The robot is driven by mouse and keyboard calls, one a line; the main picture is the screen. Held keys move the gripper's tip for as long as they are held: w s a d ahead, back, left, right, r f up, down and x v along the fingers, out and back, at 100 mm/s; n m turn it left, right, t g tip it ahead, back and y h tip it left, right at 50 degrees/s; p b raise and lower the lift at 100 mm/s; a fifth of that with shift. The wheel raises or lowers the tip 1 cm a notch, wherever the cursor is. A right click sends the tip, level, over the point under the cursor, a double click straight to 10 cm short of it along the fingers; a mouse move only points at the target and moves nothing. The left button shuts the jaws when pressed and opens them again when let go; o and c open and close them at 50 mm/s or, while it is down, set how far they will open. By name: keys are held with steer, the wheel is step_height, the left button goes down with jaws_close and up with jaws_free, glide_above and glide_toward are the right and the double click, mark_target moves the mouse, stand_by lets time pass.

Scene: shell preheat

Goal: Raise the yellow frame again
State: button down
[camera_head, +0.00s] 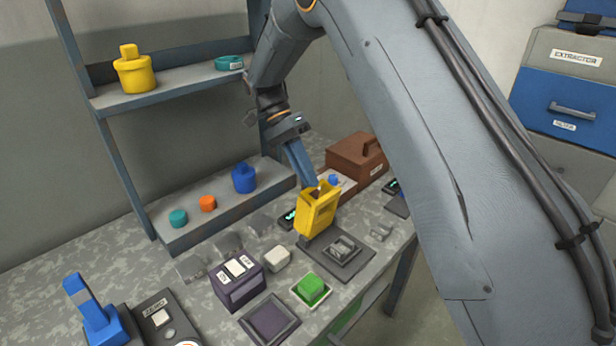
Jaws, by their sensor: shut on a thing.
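The frame is tilted a little. It stands over the back left side of a dark square base (352,262) with a small grey block on it. I cannot tell whether its bottom touches the base.
A brown box (354,160) stands close behind to the right. A purple box (237,284), a green button (312,289) and a white block (278,259) lie in front and left. A shelf (210,213) with coloured knobs stands behind.

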steer(key=shift+s+d+f, duration=0.1)
steer(key=shift+s+f, duration=0.1)
steer(key=shift+f, duration=0.4)
steer(key=shift+s+f, duration=0.15)
steer(key=shift+f, duration=0.45)
steer(key=c, duration=1.6)
jaws_free()
steer(key=shift+w, duration=0.15)
steer(key=shift+r, duration=0.1)
steer(key=shift+c, duration=0.4)
steer(key=shift+r, duration=0.2)
steer(key=shift+c, duration=0.8)
step_height(320, 180, up, 10)
steer(key=b, duration=0.2)
steer(key=shift+r+b, duration=0.15)
steer(key=shift+b, duration=0.15)
